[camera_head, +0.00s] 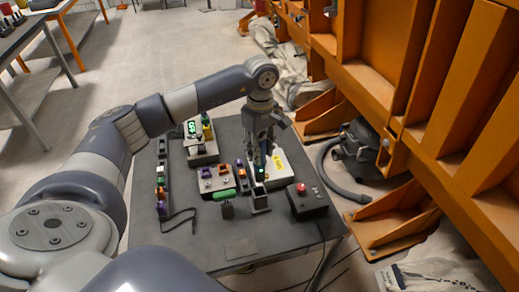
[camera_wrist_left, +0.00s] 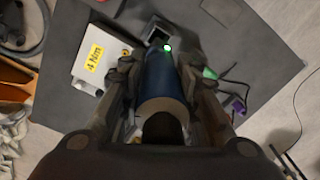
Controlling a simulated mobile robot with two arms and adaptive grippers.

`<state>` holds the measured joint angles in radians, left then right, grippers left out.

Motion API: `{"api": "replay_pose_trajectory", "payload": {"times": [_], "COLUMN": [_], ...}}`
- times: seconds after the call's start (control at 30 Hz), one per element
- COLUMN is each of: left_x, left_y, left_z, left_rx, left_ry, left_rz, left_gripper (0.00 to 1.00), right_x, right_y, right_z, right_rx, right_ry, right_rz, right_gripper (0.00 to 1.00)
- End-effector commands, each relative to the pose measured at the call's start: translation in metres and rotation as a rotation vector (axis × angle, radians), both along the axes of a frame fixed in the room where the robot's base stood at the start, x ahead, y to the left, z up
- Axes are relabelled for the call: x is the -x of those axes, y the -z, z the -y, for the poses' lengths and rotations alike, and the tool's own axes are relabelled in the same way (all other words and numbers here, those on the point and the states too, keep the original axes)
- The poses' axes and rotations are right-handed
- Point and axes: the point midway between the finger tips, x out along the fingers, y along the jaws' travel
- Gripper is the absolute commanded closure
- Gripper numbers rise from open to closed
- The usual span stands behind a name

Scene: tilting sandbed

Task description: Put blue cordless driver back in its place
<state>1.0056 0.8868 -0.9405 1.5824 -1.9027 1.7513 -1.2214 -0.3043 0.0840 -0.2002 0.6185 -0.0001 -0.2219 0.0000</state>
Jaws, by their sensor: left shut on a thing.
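My left gripper (camera_head: 261,150) points down above the dark table and is shut on the blue cordless driver (camera_wrist_left: 163,75). In the left wrist view the driver's blue body lies between the fingers of the gripper (camera_wrist_left: 162,84), with a lit green spot near its far end. In the head view the driver is mostly hidden by the gripper. A dark square open holder (camera_head: 260,199) stands on the table just below the driver's lower end; its rim also shows beyond the driver in the left wrist view (camera_wrist_left: 156,31). I cannot tell whether they touch. My right gripper is not in view.
A white box (camera_head: 285,170) with a yellow label stands close beside the gripper. A red-button box (camera_head: 307,199) is to the right, a green-handled tool (camera_head: 224,195) to the left. The table's (camera_head: 190,245) front is mostly clear. An orange steel frame (camera_head: 410,110) rises at right.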

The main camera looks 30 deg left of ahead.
Motion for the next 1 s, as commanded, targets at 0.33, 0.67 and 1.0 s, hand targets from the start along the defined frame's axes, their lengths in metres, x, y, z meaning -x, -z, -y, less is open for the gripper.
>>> {"api": "replay_pose_trajectory", "payload": {"times": [0.33,0.67,1.0], "left_x": [0.0,-0.001,-0.001], "left_y": [0.028,0.043,0.043], "left_z": [0.0,0.0,0.0], "left_rx": [-0.001,0.001,0.0], "left_ry": [0.001,0.001,0.002], "left_rz": [0.002,0.003,0.003], "left_gripper": [0.97,0.97,0.97], "right_x": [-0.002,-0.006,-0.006], "right_y": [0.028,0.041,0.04], "right_z": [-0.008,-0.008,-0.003], "right_rx": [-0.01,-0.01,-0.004], "right_ry": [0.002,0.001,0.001], "right_rz": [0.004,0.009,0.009], "right_gripper": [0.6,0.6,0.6]}}
